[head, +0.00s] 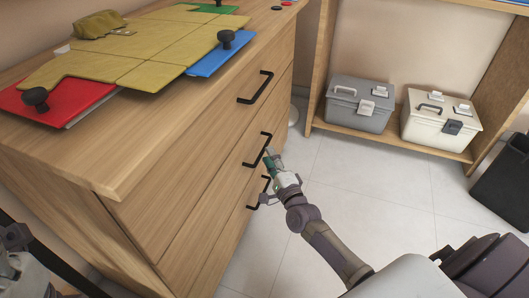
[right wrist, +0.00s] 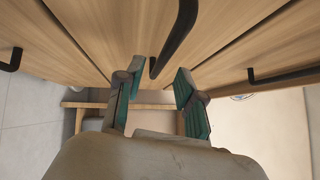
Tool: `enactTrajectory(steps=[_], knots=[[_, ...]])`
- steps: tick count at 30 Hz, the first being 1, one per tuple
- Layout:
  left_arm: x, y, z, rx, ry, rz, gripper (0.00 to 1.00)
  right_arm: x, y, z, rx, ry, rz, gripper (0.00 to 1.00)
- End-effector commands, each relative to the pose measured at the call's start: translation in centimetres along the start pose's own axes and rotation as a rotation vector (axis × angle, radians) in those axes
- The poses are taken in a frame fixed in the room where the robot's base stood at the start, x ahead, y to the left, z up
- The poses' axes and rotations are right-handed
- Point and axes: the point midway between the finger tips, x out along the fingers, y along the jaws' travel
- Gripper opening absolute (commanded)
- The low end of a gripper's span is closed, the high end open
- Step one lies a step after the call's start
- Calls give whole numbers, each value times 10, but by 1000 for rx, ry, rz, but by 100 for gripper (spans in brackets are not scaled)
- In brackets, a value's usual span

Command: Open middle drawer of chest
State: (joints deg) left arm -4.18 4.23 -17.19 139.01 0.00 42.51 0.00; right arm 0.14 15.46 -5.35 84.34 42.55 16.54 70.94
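The wooden chest (head: 180,150) stands at the left in the head view, its drawer fronts looking flush. The middle drawer's black bar handle (head: 257,151) is between an upper handle (head: 256,88) and a lower one, partly hidden by my gripper. My right gripper (head: 271,163) is at the middle handle. In the right wrist view its teal fingers (right wrist: 156,98) are apart, with a black handle (right wrist: 174,40) reaching down between them. I see no finger closed on it. At the lower left of the head view, part of my left arm (head: 14,238) shows; its fingers are unclear.
On the chest top lie a yellow folding board (head: 135,58), red and blue panels with black knobs, and a folded olive cloth (head: 98,24). A grey box (head: 358,105) and a cream box (head: 440,118) stand on a low shelf. The tiled floor (head: 350,180) before the chest is clear.

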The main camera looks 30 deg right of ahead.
Motion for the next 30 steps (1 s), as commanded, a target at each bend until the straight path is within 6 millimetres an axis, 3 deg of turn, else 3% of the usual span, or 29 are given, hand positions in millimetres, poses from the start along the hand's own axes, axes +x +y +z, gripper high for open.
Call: enactTrajectory(steps=[7, 19, 26, 30], knots=[[4, 1, -1, 5, 40, 15, 59, 35, 2, 0, 0, 0, -1, 37], [8, 1, -1, 6, 46, 19, 59, 43, 0, 0, -1, -1, 1, 37], [8, 2, -1, 6, 45, 19, 59, 43, 0, 0, -1, -1, 1, 1], [8, 2, -1, 6, 45, 19, 59, 43, 0, 0, -1, -1, 1, 0]])
